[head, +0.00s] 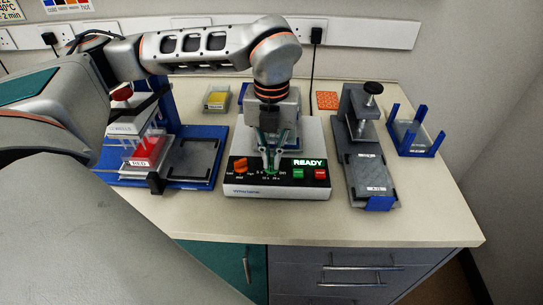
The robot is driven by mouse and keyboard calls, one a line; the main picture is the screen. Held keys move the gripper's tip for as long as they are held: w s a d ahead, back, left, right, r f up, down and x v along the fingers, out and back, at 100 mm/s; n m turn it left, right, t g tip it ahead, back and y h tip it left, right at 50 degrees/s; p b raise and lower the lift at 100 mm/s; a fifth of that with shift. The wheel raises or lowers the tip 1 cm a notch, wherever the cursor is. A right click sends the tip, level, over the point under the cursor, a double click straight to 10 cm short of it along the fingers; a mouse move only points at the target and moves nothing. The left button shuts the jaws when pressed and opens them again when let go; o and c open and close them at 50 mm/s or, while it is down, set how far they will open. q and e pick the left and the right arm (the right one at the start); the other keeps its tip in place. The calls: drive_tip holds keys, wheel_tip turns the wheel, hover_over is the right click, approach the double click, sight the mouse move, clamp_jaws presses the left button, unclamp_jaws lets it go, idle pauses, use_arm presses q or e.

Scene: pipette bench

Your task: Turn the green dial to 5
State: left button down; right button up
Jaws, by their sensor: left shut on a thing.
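The white bench device (312,140) stands in the middle of the bench with a black front panel. My left gripper (271,166) comes down from above and is shut on the green dial (271,170) on that panel. The fingers hide most of the dial, and I cannot read its setting. An orange dial (240,167) sits to the left on the same panel. The display (308,162) reads READY in green. Below it are a green button (298,174) and a red button (320,174). My right gripper is not in view.
A blue-based rack station with a red block (148,150) stands left of the device. A grey press-like stand (369,174) and a blue-posted holder (415,138) stand to the right. The bench front (300,226) is clear.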

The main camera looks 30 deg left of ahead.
sight(272, 161)
use_arm(q)
drive_tip(key=m, duration=0.7)
drive_tip(key=shift+r, duration=0.1)
drive_tip(key=m+p, duration=0.1)
drive_tip(key=m, duration=0.5)
drive_tip(key=shift+m, duration=0.4)
drive_tip(key=c, duration=2.2)
unclamp_jaws()
wheel_tip(272, 161, up, 12)
drive_tip(key=shift+f, duration=0.1)
